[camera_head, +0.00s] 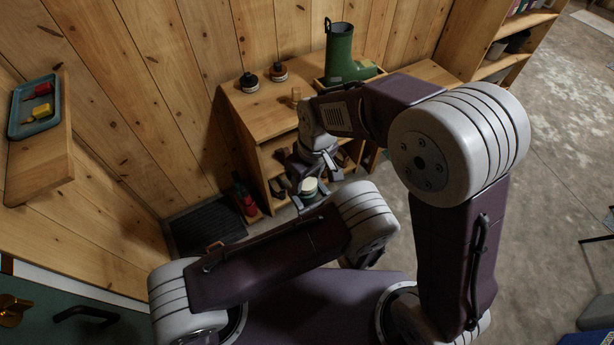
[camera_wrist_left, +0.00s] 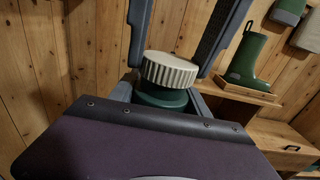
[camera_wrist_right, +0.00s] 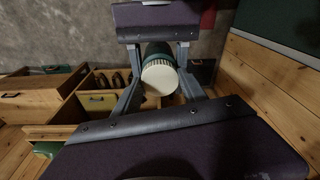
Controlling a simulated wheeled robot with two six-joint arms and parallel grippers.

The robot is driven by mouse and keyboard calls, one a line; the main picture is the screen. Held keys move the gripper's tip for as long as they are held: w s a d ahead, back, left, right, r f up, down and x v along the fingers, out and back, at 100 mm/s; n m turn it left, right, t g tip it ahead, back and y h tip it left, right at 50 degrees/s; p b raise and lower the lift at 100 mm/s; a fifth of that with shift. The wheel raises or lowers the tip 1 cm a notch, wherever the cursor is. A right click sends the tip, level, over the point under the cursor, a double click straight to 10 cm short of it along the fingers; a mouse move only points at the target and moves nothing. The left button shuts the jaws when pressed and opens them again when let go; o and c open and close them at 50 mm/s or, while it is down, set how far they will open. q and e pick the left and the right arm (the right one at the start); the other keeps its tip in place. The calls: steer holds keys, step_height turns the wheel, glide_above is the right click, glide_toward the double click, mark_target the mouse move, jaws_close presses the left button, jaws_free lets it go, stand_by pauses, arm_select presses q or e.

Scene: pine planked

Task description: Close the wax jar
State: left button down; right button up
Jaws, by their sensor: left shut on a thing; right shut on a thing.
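The wax jar has a green body (camera_wrist_left: 163,98) and a cream ribbed lid (camera_wrist_left: 170,70). In the head view the lid (camera_head: 309,185) shows small, in front of the wooden bench. My left gripper (camera_wrist_left: 163,92) is shut on the green jar body, its fingers at both sides. My right gripper (camera_wrist_right: 160,84) is shut on the lid from above; the lid's pale top (camera_wrist_right: 159,77) faces the right wrist camera. The lid is over the jar mouth, close to the body; whether it is fully seated I cannot tell. Much of my left gripper is hidden in the head view.
The wooden bench (camera_head: 247,103) carries two dark-topped jars (camera_head: 249,82) (camera_head: 278,71), a brush-like item (camera_head: 296,97) and a green boot (camera_head: 340,55) in a tray. Shoes sit on its lower shelves. A bottle (camera_head: 244,195) stands left by a dark mat (camera_head: 207,228). Open floor lies right.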

steer(key=shift+f, duration=0.55)
steer(key=m, duration=0.4)
steer(key=shift+a+m+h, duration=0.1)
steer(key=shift+m+h, duration=0.2)
steer(key=shift+m, duration=0.1)
steer(key=m, duration=0.5)
steer(key=shift+s+a+h, duration=0.1)
steer(key=shift+h, duration=0.3)
steer(key=m, duration=0.6)
steer(key=shift+a+h, duration=0.1)
steer(key=shift+h, duration=0.3)
steer(key=m, duration=0.7)
steer(key=shift+w+g+h, duration=0.2)
steer(key=shift+g+h, duration=0.1)
steer(key=o, duration=1.3)
